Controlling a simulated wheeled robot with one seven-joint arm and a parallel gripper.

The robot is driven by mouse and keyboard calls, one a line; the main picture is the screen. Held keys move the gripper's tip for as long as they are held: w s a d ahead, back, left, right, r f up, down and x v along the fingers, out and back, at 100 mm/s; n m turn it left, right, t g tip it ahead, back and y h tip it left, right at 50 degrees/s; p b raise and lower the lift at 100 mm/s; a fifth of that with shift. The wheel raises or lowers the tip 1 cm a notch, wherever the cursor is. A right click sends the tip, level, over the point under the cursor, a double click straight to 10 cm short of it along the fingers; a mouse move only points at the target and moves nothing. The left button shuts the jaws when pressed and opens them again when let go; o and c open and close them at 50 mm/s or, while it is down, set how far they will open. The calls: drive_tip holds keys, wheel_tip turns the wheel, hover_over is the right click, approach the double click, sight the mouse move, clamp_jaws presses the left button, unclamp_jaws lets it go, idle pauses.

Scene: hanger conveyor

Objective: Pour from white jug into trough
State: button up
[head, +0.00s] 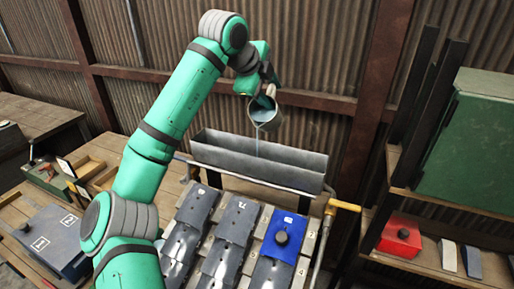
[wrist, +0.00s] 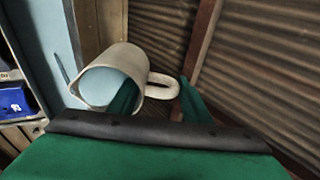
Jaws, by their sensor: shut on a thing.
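The white jug (head: 265,115) is tilted in the air above the trough (head: 250,168), with pale blue liquid at its mouth. A thin pale stream falls from it into the long grey metal trough. My gripper (head: 268,91) is shut on the jug, above the trough's middle. In the wrist view the jug (wrist: 103,92) lies tipped, its open mouth showing pale blue liquid and its looped handle (wrist: 162,86) at the right. Green fingertips (wrist: 158,102) show at the handle and are partly hidden. The liquid level in the trough is hidden in the head view.
A rack of grey panels and a blue panel (head: 282,238) stands in front of the trough, with a yellow-ended bar (head: 343,205) at its right. A shelf with a red box (head: 400,237) and a green cabinet is at right. Wooden benches (head: 35,120) are at left.

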idle(0.4)
drive_tip(key=shift+s+a+r+t, duration=0.2)
drive_tip(key=shift+s+a+t, duration=0.15)
drive_tip(key=shift+t, duration=0.25)
drive_tip(key=shift+d+h, duration=0.2)
drive_tip(key=shift+h, duration=0.1)
drive_tip(key=shift+s, duration=0.1)
drive_tip(key=shift+s+a+r+t, duration=0.1)
drive_tip(key=shift+a+t, duration=0.05)
drive_tip(key=shift+t, duration=0.35)
drive_tip(key=shift+s+h, duration=0.1)
drive_tip(key=shift+h, duration=0.3)
drive_tip(key=shift+s+a+t, duration=0.1)
drive_tip(key=shift+s+t, duration=0.1)
drive_tip(key=shift+t, duration=0.4)
